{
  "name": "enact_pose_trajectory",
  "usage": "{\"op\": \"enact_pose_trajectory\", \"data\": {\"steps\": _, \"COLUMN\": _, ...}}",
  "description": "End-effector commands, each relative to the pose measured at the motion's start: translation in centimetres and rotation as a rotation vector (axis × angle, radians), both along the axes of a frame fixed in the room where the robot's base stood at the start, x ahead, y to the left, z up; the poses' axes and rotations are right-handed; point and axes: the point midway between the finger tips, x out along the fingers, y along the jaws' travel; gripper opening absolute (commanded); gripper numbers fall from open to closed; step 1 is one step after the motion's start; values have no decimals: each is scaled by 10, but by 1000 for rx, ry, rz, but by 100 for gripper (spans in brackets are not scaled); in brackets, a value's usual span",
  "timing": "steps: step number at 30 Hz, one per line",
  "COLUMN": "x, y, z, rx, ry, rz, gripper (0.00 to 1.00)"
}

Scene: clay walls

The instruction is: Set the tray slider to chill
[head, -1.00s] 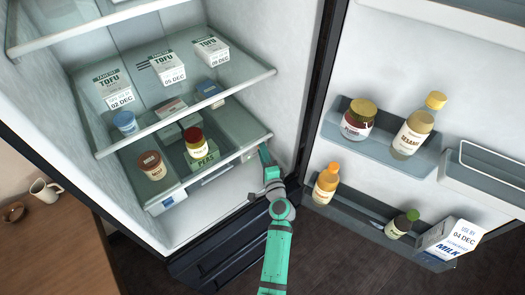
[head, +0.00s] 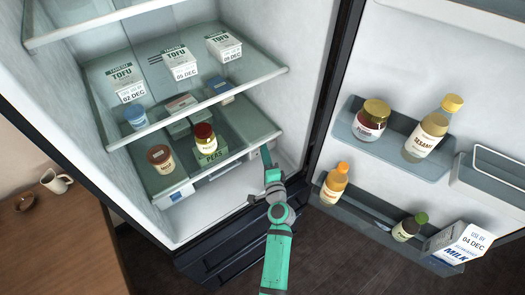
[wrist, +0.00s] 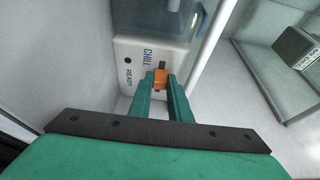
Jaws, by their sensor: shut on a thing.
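The slider's orange knob (wrist: 160,78) sits between the two green fingers of my gripper (wrist: 160,86) in the wrist view, and the gripper is shut on it. The knob is on the white front panel (wrist: 177,44) of the tray. A short dark slot shows just above the knob in the picture. The CHILL label (wrist: 147,56) lies beside the slot, and the READY label (wrist: 129,78) lies further left, about level with the knob. In the head view my gripper (head: 266,152) reaches the right end of the tray front (head: 205,178); the knob is hidden there.
A glass shelf (head: 262,78) with tofu boxes is above the tray. Jars stand over the tray. The open door at right carries bottles, a jar (head: 371,122) and a milk carton (head: 462,246). A wooden counter (head: 70,235) is at left.

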Motion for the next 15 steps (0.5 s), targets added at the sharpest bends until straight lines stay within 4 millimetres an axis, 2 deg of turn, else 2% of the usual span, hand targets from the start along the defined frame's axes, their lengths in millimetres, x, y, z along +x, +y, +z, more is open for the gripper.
{"op": "enact_pose_trajectory", "data": {"steps": 2, "x": -1, "y": 5, "z": -1, "rx": 1, "ry": 2, "rz": 11, "gripper": 0}}
{"op": "enact_pose_trajectory", "data": {"steps": 3, "x": -1, "y": 5, "z": -1, "rx": 0, "ry": 3, "rz": 11, "gripper": 22}}
{"op": "enact_pose_trajectory", "data": {"steps": 5, "x": -2, "y": 5, "z": -1, "rx": 0, "ry": 3, "rz": 10, "gripper": 36}}
{"op": "enact_pose_trajectory", "data": {"steps": 15, "x": -3, "y": 1, "z": -1, "rx": 1, "ry": 2, "rz": 5, "gripper": 36}}
